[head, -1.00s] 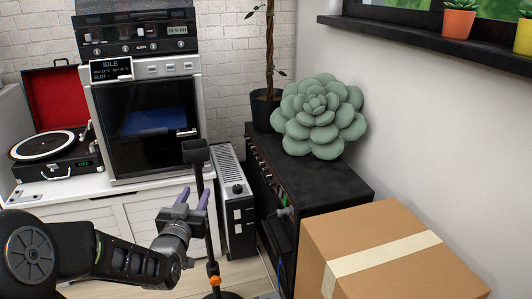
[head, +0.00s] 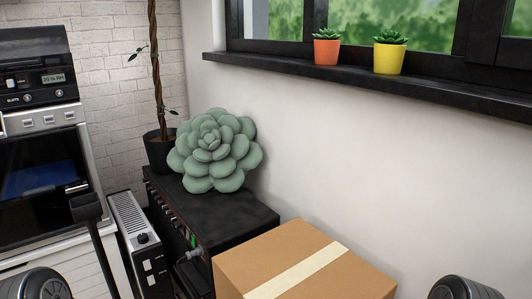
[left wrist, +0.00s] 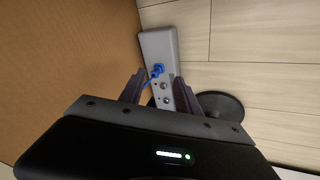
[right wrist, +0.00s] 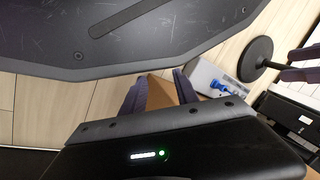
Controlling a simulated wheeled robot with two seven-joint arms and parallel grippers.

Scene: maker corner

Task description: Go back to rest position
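My left gripper (left wrist: 159,76) shows in the left wrist view with its two dark fingers apart and nothing between them. Beyond the fingers lies a grey power strip (left wrist: 156,46) with a blue plug in it, on the floor. My right gripper (right wrist: 158,73) shows in the right wrist view, also with its fingers apart and empty. A brown surface shows in the distance between them. Neither gripper is in the head view, where only rounded parts of my arms show at the bottom corners.
A cardboard box (head: 270,262) stands at the front, beside a black cabinet (head: 240,218) bearing a green succulent-shaped cushion (head: 213,150). A grey heater (head: 134,235) and a black stand (head: 88,212) are to the left. A window sill (head: 300,67) holds two pots.

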